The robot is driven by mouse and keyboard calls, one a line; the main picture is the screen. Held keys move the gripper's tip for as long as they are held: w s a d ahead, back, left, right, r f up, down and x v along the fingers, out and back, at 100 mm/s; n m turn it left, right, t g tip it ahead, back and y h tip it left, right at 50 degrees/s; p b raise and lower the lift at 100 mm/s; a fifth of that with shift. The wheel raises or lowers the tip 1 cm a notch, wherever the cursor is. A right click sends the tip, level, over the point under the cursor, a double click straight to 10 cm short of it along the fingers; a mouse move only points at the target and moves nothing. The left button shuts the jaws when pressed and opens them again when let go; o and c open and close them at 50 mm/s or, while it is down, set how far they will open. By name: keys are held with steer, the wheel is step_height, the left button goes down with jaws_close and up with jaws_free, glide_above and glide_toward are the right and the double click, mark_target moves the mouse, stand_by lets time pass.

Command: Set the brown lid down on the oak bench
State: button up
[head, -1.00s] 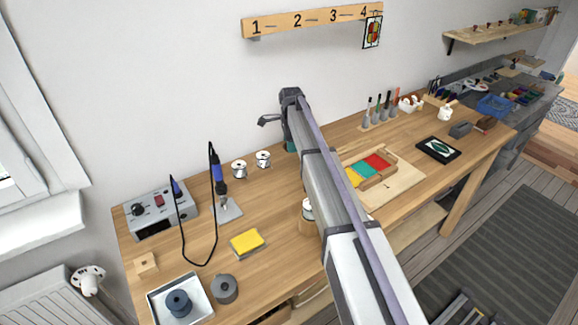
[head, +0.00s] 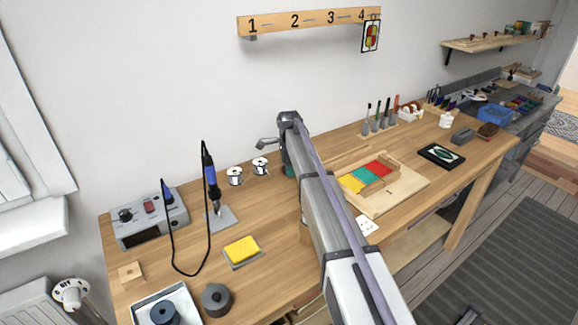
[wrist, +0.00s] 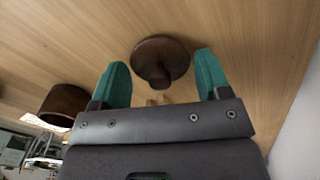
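The brown lid (wrist: 172,47) is a dark round disc with a knob. In the wrist view it lies on the wood of the oak bench (wrist: 60,40), knob toward the camera. My gripper (wrist: 160,58) is open; its teal fingers stand apart on either side of the knob, with no visible contact. A dark brown round vessel (wrist: 62,103) with an open top stands to the left in the wrist view. In the head view my arm hides the lid and most of the gripper; a bit of teal finger shows behind the arm.
On the bench in the head view are a soldering station (head: 150,218), a yellow sponge (head: 241,250), wire spools (head: 235,176), a grey round tin (head: 216,299) and a wooden tray with coloured pieces (head: 375,190). Bare wood lies between the sponge and my arm.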

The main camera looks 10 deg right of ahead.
steer(key=shift+o, duration=1)
step_height(320, 180, up, 13)
steer(key=p, duration=1.3)
steer(key=s+n, duration=0.3)
steer(key=s, duration=0.6)
steer(key=s+n, duration=0.4)
steer(key=s, duration=0.5)
steer(key=s+n, duration=0.3)
steer(key=s, duration=0.6)
steer(key=shift+f+n+b, duration=0.3)
steer(key=shift+b, duration=0.05)
steer(key=s+n, duration=0.7)
steer(key=s, duration=0.6)
steer(key=shift+w, duration=0.1)
steer(key=shift+d, duration=0.1)
